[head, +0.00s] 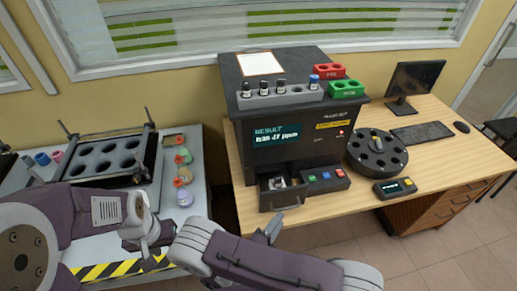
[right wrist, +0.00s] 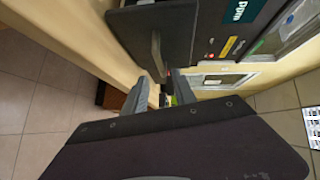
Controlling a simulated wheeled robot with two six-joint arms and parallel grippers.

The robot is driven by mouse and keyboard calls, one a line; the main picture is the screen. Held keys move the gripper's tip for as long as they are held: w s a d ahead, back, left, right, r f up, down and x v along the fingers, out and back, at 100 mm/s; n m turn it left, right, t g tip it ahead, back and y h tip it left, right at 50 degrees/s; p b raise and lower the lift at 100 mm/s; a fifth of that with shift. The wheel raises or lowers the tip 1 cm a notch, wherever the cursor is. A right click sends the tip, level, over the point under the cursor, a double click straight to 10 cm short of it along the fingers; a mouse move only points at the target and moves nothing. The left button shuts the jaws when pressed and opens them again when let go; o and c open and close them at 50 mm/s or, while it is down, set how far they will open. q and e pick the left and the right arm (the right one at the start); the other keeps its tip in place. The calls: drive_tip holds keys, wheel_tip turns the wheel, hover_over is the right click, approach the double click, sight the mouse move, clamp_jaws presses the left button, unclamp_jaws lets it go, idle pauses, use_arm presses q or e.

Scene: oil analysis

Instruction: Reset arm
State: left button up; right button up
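My right gripper (head: 268,231) is in front of the analyser's drawer at the table's front edge. In the right wrist view its two fingers (right wrist: 160,92) stand apart with nothing held between them. The dark drawer front (right wrist: 150,30) with its handle (right wrist: 157,55) is just ahead of the fingers; I cannot tell if they touch. My left gripper (head: 152,250) hangs over the front of the left bench, partly covered by my arms; its opening is unclear. The analyser (head: 300,150) shows a result on its screen, and its drawer (head: 284,193) is pulled out with a small item inside.
Vials stand in a rack (head: 281,97) on the analyser, beside red (head: 331,71) and green (head: 346,89) holders. A round black carousel (head: 377,153), a small meter (head: 395,187), a keyboard (head: 422,132) and a monitor (head: 413,84) are at right. A rack tray (head: 106,160) is on the left bench.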

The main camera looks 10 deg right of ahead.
drive_tip(key=w+d+r+m+g+h, duration=0.3)
drive_tip(key=d+r+m+g, duration=0.4)
drive_tip(key=d+r+m, duration=0.15)
drive_tip(key=s+d+r+m+g+y, duration=0.3)
drive_tip(key=s+d+r+m+g, duration=0.4)
drive_tip(key=m, duration=0.5)
drive_tip(key=s+a+f+m+y, duration=0.3)
drive_tip(key=s+a+m+y, duration=0.4)
drive_tip(key=m, duration=0.7)
drive_tip(key=w+a+f+m+t+y, duration=0.1)
drive_tip(key=w+a+m+t+y, duration=0.2)
drive_tip(key=m, duration=0.9)
drive_tip(key=w+a+y, duration=0.1)
drive_tip(key=a, duration=0.2)
drive_tip(key=shift+w+t+y, duration=0.25)
drive_tip(key=shift+t+y, duration=0.05)
drive_tip(key=shift+y, duration=0.1)
